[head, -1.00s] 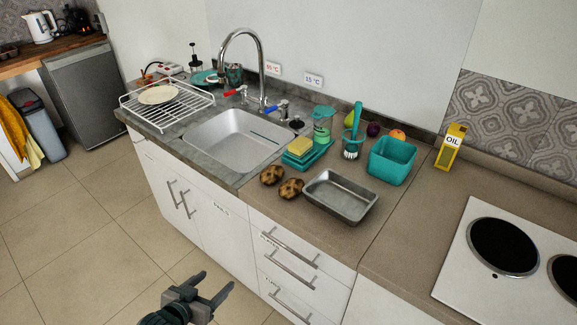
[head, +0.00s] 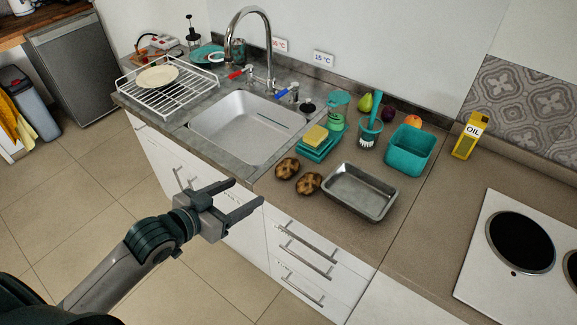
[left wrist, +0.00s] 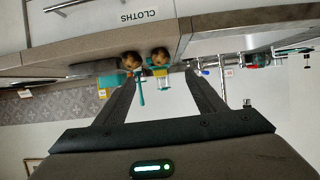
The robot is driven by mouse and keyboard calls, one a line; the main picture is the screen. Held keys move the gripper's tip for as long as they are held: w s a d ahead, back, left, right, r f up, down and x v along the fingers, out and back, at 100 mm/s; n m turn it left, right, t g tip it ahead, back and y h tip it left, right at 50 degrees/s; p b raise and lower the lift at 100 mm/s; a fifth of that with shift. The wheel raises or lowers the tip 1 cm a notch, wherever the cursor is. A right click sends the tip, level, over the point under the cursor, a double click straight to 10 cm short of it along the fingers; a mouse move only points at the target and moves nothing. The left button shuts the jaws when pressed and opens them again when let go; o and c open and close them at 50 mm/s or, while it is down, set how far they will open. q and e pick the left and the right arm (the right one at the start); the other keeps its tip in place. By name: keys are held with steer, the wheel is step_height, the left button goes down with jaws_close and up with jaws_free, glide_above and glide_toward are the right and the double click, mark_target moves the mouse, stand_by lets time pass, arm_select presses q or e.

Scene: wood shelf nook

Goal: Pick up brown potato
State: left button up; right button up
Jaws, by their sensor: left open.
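Two brown potatoes lie on the counter between the sink and the metal tray, one at the back left (head: 287,168) and one at the front right (head: 308,184). My left gripper (head: 248,199) is open and empty, in front of the cabinet doors and to the lower left of the potatoes. In the left wrist view, which is upside down, both potatoes (left wrist: 159,57) (left wrist: 132,60) show at the counter edge beyond the open fingers (left wrist: 160,92). My right gripper is not in view.
A metal tray (head: 357,210) is right of the potatoes. A teal sponge holder (head: 316,152) with a yellow sponge (head: 315,135) stands behind them. The sink (head: 243,128) is to their left, the teal bin (head: 410,150) and stove (head: 520,250) to the right.

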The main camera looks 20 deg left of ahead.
arm_select(q)
steer(key=w, duration=0.1)
steer(key=p, duration=0.4)
glide_toward(280, 173)
steer(key=x, duration=0.4)
steer(key=shift+w, duration=0.3)
steer(key=shift+w+d+f, duration=0.15)
steer(key=shift+w+f, duration=0.1)
steer(key=shift+w, duration=0.1)
steer(key=shift+w, duration=0.1)
steer(key=shift+w+d+f+p, duration=0.15)
steer(key=shift+w+d+p, duration=0.1)
steer(key=shift+w+p, duration=0.25)
steer(key=p+x, duration=0.1)
steer(key=x, duration=0.1)
steer(key=shift+w+d+f, duration=0.2)
steer(key=shift+w, duration=0.1)
steer(key=shift+w+d+f, duration=0.15)
steer(key=shift+w+f, duration=0.15)
steer(key=shift+w, duration=0.15)
